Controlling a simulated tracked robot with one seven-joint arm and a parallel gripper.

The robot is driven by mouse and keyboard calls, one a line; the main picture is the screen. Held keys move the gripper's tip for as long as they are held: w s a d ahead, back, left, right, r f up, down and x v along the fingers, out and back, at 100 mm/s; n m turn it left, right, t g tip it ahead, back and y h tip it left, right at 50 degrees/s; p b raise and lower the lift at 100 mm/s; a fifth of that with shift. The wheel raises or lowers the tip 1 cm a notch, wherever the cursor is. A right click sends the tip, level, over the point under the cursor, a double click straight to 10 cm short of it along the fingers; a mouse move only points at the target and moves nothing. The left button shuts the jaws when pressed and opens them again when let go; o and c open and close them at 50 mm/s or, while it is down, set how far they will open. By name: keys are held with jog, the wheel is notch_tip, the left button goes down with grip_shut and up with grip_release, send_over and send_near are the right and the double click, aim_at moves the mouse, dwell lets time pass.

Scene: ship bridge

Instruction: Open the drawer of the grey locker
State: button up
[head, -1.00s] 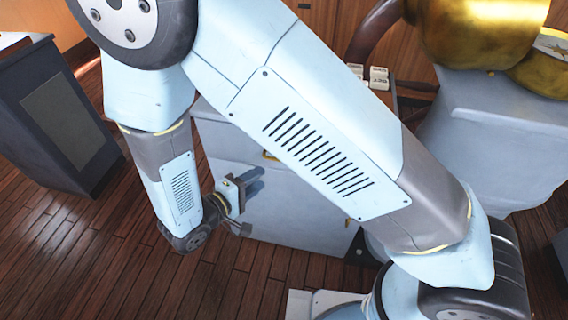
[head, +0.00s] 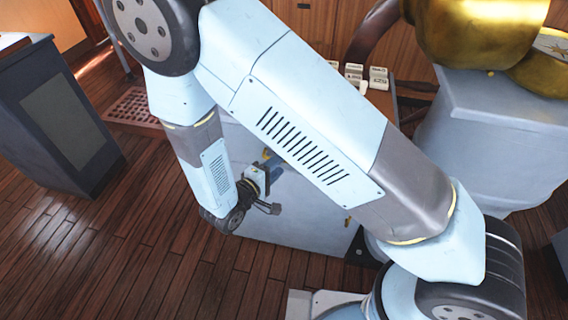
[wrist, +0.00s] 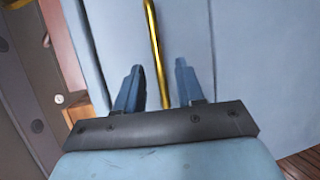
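The grey locker (head: 300,218) stands behind my arm in the head view, and my arm hides much of its front. A brass handle (head: 267,155) shows on it beside my gripper. In the wrist view the locker front (wrist: 250,60) fills most of the picture, and the brass handle bar (wrist: 154,40) runs lengthwise between my fingers. My gripper (head: 274,168) is at the locker front. Its two blue fingers (wrist: 158,72) are apart, one on each side of the bar, with gaps showing. I cannot tell how deep the bar sits between them. No drawer gap shows.
A dark console (head: 60,120) stands at the left. A grey pedestal (head: 490,130) with a large brass piece (head: 480,30) stands at the right. A floor grating (head: 135,105) lies behind. The wooden floor (head: 110,245) in the left foreground is clear.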

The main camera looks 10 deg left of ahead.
jog(key=shift+x, duration=1.15)
grip_shut()
